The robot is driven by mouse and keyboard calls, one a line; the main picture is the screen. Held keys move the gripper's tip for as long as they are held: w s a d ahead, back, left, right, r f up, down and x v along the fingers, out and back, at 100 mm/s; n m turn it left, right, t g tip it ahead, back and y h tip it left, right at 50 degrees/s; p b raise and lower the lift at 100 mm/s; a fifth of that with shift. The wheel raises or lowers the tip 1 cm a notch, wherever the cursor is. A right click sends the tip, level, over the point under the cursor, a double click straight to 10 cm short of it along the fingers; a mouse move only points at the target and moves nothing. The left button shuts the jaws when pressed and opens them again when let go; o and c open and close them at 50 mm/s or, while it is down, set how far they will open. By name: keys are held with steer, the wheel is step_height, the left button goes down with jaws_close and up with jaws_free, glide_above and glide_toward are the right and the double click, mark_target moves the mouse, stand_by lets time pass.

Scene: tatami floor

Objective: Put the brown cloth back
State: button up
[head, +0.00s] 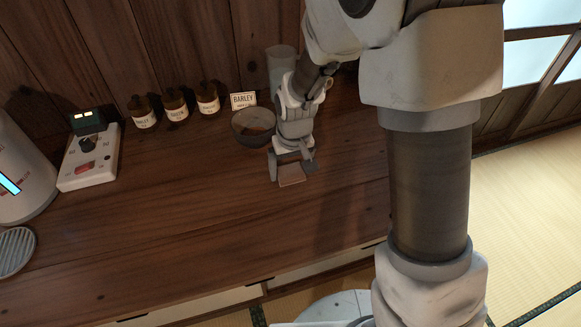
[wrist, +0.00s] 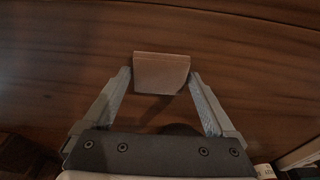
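The brown cloth (head: 291,173) shows as a small, flat-faced, light brown piece at the fingertips of my gripper (head: 292,166), above or on the wooden counter. In the wrist view the cloth (wrist: 161,74) lies between the two grey fingertips of my gripper (wrist: 160,76). Its right side meets the right fingertip, and its left side is very close to the left one. The fingers stand wide apart, about the cloth's width. I cannot tell whether they press on it, or whether it is clear of the counter. A dark shadow lies near it.
The wooden counter (head: 170,240) is mostly clear in front. A dark bowl (head: 254,127) stands just left of my gripper, with a BARLEY card (head: 243,100) behind it. Several brown bottles (head: 176,104), a white control box (head: 89,158) and a round grate (head: 13,250) are farther left.

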mark_target(293, 177)
steer(key=shift+o, duration=0.2)
steer(key=shift+r+p, duration=0.3)
steer(key=shift+r, duration=0.25)
steer(key=s+d+r+t+p, duration=0.1)
steer(key=s+d+r, duration=0.15)
steer(key=r, duration=0.45)
steer(key=s+d+r+m, duration=0.1)
steer(key=s+d+r, duration=0.15)
steer(key=r, duration=0.45)
steer(key=s+d+r+t+p, duration=0.1)
steer(key=s+d+r, duration=0.15)
steer(key=r, duration=0.45)
steer(key=s+d+r+m+t, duration=0.1)
steer(key=s+d+r, duration=0.1)
steer(key=s, duration=0.3)
steer(key=s+d+r+m, duration=0.1)
steer(key=s+d+r, duration=0.1)
steer(key=s, duration=0.4)
steer(key=shift+d+t, duration=0.4)
steer(key=shift+d, duration=0.05)
step_height(293, 177, up, 7)
steer(key=p, duration=0.7)
steer(key=shift+r, duration=0.2)
